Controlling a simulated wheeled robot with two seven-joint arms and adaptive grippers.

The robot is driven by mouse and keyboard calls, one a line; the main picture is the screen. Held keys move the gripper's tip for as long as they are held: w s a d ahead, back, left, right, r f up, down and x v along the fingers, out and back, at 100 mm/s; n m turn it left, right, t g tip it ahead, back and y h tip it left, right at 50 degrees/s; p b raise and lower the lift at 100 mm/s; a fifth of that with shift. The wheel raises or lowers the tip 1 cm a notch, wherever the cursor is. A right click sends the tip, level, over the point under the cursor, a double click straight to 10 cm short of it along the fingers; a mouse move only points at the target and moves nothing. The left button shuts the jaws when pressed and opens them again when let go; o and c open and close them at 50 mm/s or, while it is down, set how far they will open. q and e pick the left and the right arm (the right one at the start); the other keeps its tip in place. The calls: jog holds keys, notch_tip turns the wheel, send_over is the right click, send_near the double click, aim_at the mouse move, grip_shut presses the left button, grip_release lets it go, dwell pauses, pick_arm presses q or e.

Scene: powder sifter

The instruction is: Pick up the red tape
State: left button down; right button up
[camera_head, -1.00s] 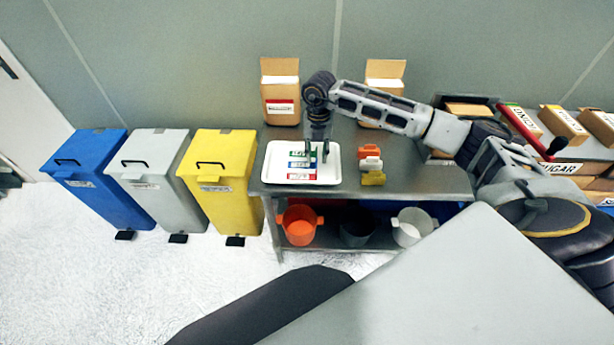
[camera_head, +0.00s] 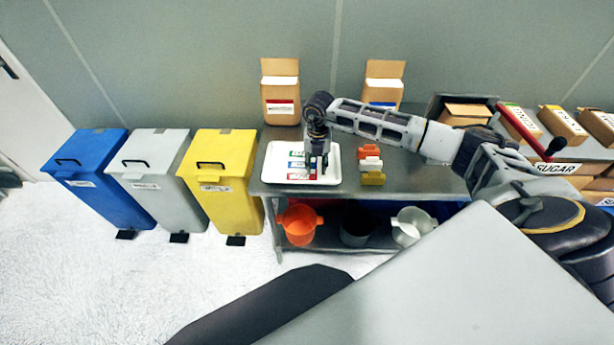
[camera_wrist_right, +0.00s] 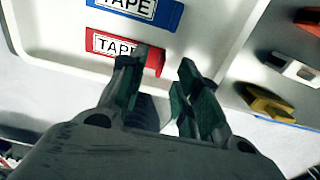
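The red tape (camera_head: 298,177), with a white "TAPE" label, lies at the front of the white tray (camera_head: 273,163), nearest of a row with a blue tape (camera_head: 296,165) and a green tape (camera_head: 297,154). In the right wrist view the red tape (camera_wrist_right: 112,44) lies just beyond my right gripper (camera_wrist_right: 166,72). Its fingers are apart with nothing held between them. The left finger overlaps the tape's right end in the picture; contact cannot be told. In the head view my right gripper (camera_head: 317,164) is low over the tray's right part. My left gripper is not in view.
Orange, white and yellow clip-like pieces (camera_head: 371,164) sit right of the tray. Cartons (camera_head: 280,97) stand at the table's back. Buckets (camera_head: 299,229) are on the lower shelf. Blue, grey and yellow bins (camera_head: 222,165) stand to the left. The table's front edge is close to the tray.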

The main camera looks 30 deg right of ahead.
aim_at(302, 175)
jog(key=shift+f, duration=1.95)
jog(key=shift+c, duration=0.5)
grip_shut()
